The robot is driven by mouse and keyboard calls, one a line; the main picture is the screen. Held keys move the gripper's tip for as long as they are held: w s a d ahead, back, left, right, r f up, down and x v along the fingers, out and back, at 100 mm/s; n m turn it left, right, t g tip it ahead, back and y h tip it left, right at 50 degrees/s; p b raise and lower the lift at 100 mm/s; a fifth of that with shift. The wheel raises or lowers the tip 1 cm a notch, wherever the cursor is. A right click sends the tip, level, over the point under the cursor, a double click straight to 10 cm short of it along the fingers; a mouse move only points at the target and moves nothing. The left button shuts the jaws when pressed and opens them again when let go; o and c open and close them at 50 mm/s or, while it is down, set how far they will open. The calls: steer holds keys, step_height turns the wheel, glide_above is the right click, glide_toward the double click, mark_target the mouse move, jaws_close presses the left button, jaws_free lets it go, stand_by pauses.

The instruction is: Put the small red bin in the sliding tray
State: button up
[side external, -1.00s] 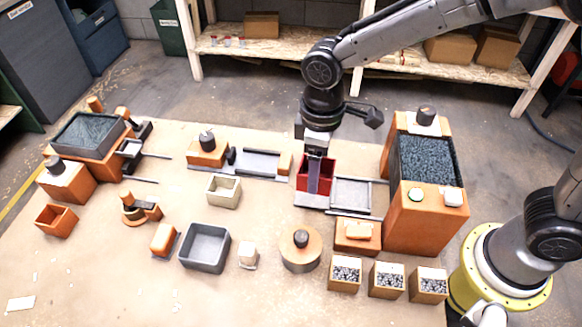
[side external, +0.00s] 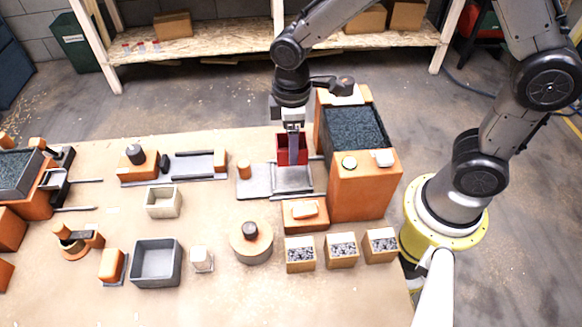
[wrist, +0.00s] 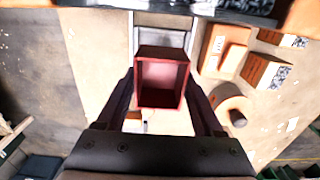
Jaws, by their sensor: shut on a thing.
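The small red bin (side external: 283,149) is gripped in my gripper (side external: 293,160) and looks upright. In the wrist view the bin (wrist: 160,82) is between my two fingers, with its open top facing the camera and its inside empty. The grey sliding tray (side external: 293,184) lies on rails at the left of the tall orange housing (side external: 362,185). The bin appears raised over the back part of the tray. Part of the tray (wrist: 165,39) shows beyond the bin in the wrist view; the rest is hidden. The exact gap between bin and tray cannot be told.
The tall housing stands close on the right of the bin. A flat grey plate with an orange knob (side external: 245,169) lies left of the tray. An orange block (side external: 305,215) and several bins of gravel (side external: 342,250) are in front. Open table lies behind and left.

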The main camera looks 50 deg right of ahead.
steer(key=shift+f, duration=3.5)
